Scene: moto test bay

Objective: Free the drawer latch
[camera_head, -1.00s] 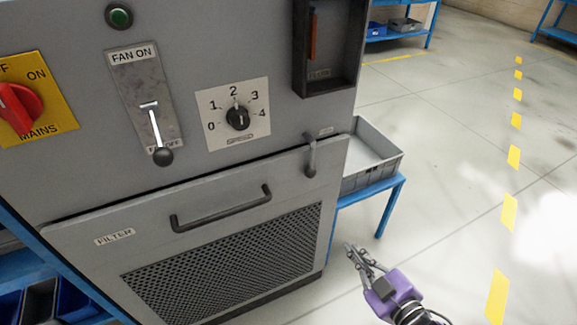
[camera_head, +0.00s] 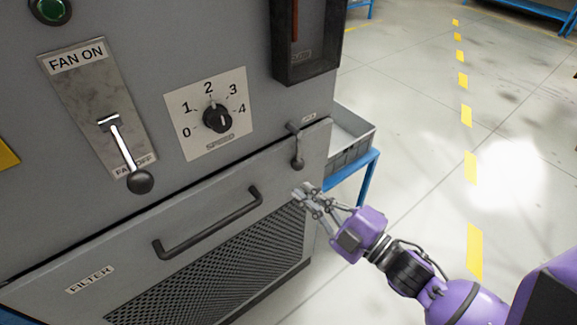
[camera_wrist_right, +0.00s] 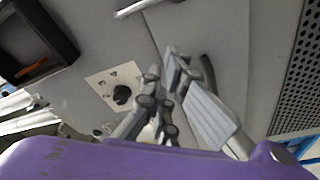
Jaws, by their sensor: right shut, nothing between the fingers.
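The latch (camera_head: 296,147) is a small grey lever with a rounded end, hanging down across the seam at the top right corner of the filter drawer front (camera_head: 135,262). The drawer front lies flush with the cabinet. My right gripper (camera_head: 304,191) is shut and empty, its fingertips just below the latch, near the drawer front's right edge. A gap shows between fingers and latch in the head view. In the right wrist view the gripper (camera_wrist_right: 166,68) points toward the cabinet front; I cannot make out the latch there. My left gripper is not in view.
A black drawer handle (camera_head: 207,232) sticks out left of the gripper. Above are the speed knob (camera_head: 216,118), the fan lever (camera_head: 126,157) and a dark holder (camera_head: 307,43). A grey crate (camera_head: 352,138) on a blue stand is behind. Floor to the right is clear.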

